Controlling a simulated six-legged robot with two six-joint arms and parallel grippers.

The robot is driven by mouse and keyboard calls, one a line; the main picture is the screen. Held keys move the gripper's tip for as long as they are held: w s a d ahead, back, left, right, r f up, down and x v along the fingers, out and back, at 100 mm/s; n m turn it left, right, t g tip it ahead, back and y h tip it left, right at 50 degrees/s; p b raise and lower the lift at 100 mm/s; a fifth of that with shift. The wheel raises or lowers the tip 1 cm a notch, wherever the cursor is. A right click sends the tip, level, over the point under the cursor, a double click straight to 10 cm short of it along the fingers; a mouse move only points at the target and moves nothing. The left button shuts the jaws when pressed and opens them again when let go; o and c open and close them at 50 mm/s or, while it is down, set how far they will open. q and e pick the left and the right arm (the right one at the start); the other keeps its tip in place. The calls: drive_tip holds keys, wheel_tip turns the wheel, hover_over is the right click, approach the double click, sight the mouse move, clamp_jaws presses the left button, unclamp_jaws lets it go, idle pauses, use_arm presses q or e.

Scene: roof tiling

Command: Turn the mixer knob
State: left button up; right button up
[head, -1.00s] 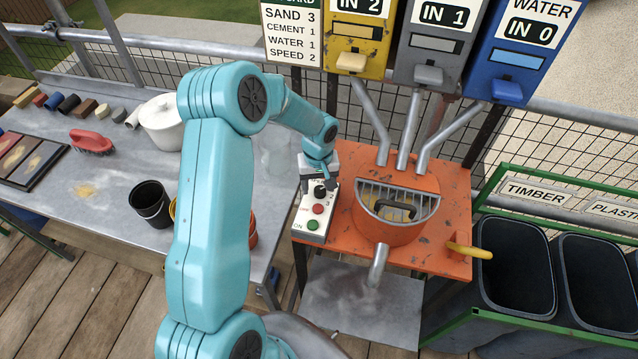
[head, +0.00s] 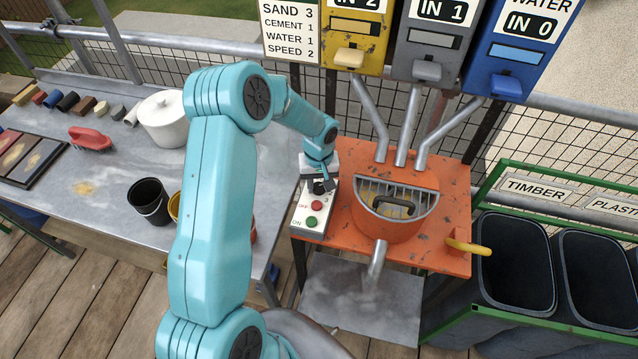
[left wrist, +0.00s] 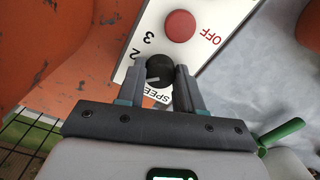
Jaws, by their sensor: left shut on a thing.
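The mixer knob (left wrist: 160,71) is a small black dial with a pale pointer line on the white control panel (head: 309,222). In the left wrist view it sits between my left gripper's fingers (left wrist: 160,88), which are shut on it. The numbers 2 and 3 and part of the word SPEED show around it. In the head view my left gripper (head: 322,180) is over the top of the panel and mostly covers the knob. The orange mixer (head: 392,226) with its grated drum stands to the right. My right gripper is not in view.
A red OFF button (head: 317,205) and a green ON button (head: 311,222) lie just below the knob. A board (head: 291,32) reads SPEED 2. The yellow (head: 356,35), grey (head: 437,40) and blue (head: 520,50) hoppers hang above. The table with buckets is at the left.

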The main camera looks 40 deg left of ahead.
sight(318, 186)
use_arm(q)
drive_tip(key=m+b, duration=0.2)
drive_tip(key=m, duration=0.1)
drive_tip(key=shift+f+m+b, duration=0.15)
drive_tip(key=shift+m+b, duration=0.15)
drive_tip(key=shift+b, duration=0.05)
drive_tip(key=shift+m+b, duration=0.55)
drive_tip(key=shift+m, duration=0.55)
drive_tip(key=shift+m+b, duration=0.4)
drive_tip(key=shift+m, duration=0.8)
drive_tip(key=shift+r, duration=0.2)
drive_tip(key=o, duration=1)
drive_tip(key=shift+o, duration=0.2)
wheel_tip(318, 186, up, 16)
drive_tip(key=b, duration=0.1)
drive_tip(key=shift+r, duration=0.15)
